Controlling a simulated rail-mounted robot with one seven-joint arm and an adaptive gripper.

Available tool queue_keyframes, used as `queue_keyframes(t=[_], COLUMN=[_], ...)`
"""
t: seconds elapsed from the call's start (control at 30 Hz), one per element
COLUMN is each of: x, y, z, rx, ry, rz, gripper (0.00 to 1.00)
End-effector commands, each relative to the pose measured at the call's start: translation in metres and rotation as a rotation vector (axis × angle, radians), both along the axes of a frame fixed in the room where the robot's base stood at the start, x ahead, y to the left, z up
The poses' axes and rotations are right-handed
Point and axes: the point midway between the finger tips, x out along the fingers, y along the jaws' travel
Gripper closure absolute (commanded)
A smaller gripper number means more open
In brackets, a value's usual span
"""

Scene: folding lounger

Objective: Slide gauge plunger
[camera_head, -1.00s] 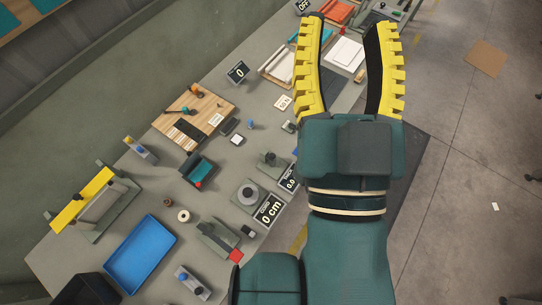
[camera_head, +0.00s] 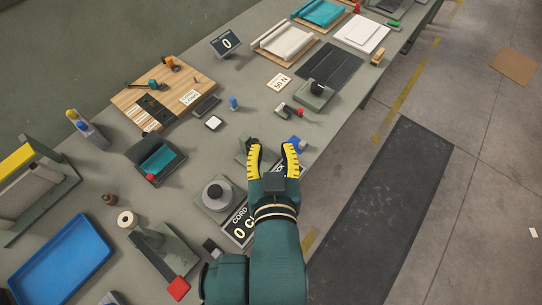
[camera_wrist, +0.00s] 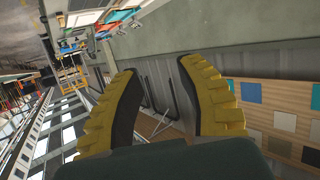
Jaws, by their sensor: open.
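My gripper (camera_head: 271,150) is open and empty, above the near edge of the grey bench. Its yellow, ridged fingers also show in the wrist view (camera_wrist: 160,72), with nothing between them. A grey device (camera_head: 242,149) shows just left of the fingers, mostly hidden by them; it may be the gauge. Part of a dark display with white lettering shows behind my gripper. I cannot make out a plunger. A small blue part (camera_head: 297,141) is just right of the fingertips. A grey block with a black knob (camera_head: 316,89) stands farther back.
A round grey device (camera_head: 215,195) stands beside the "0 cm" cord display (camera_head: 240,233), left of my arm. A red-tipped lever device (camera_head: 178,287) is at the front. A blue tray (camera_head: 62,262) lies at left.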

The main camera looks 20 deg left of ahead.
Motion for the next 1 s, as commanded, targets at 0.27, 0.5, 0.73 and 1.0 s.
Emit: queue_keyframes(t=[0.27,0.5,0.73,1.0], x=[-0.025,-0.009,0.037,0.09], y=[0.029,0.039,0.058,0.081], z=[-0.129,-0.134,-0.156,-0.179], rx=[-0.026,-0.026,-0.025,-0.025], ry=[0.083,0.083,0.084,0.082], rz=[0.079,0.085,0.085,0.084], gripper=[0.62,0.62,0.62,0.62])
